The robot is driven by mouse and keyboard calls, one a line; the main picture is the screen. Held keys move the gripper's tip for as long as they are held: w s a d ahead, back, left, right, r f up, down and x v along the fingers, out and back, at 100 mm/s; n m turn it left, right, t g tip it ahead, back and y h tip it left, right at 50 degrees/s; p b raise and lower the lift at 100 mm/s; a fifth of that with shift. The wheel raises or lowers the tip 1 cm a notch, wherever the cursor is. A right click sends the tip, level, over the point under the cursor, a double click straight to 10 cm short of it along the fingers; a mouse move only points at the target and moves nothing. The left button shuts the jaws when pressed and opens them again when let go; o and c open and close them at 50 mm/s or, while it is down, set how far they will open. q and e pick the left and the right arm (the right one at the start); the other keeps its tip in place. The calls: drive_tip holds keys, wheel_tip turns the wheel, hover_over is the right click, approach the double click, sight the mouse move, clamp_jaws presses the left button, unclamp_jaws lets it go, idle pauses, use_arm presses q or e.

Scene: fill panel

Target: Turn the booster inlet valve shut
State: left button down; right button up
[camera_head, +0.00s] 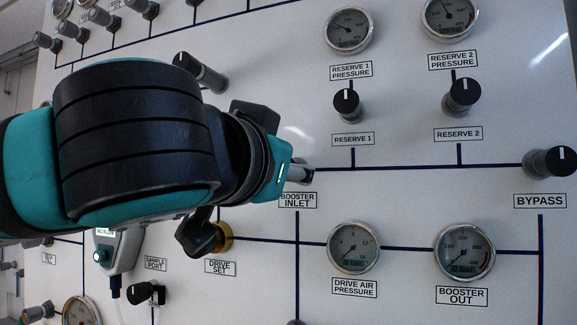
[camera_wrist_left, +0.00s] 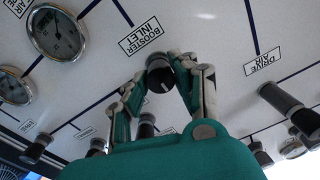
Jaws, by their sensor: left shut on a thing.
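The panel label "BOOSTER INLET" (camera_head: 297,200) is in the head view, partly covered by my left arm; it shows upside down in the left wrist view (camera_wrist_left: 141,36). The booster inlet valve (camera_wrist_left: 159,76) is a black round knob with a pale mark on its face. My left gripper (camera_wrist_left: 162,72) has a finger on each side of this knob and is shut on it. In the head view the tip of my left gripper (camera_head: 304,172) is just above the label, and the knob is hidden there. My right gripper is not in view.
To the right are the reserve 1 knob (camera_head: 347,104), the reserve 2 knob (camera_head: 462,97) and the bypass knob (camera_head: 550,162). The drive air pressure gauge (camera_head: 353,247) and booster out gauge (camera_head: 464,250) are below. A drive set valve (camera_head: 222,238) sits under my arm.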

use_arm(q)
drive_tip(key=shift+f, duration=0.3)
drive_tip(key=c, duration=1)
unclamp_jaws()
drive_tip(key=shift+r, duration=0.1)
drive_tip(key=v, duration=0.7)
drive_tip(key=shift+s+a, duration=0.1)
drive_tip(key=shift+s, duration=0.15)
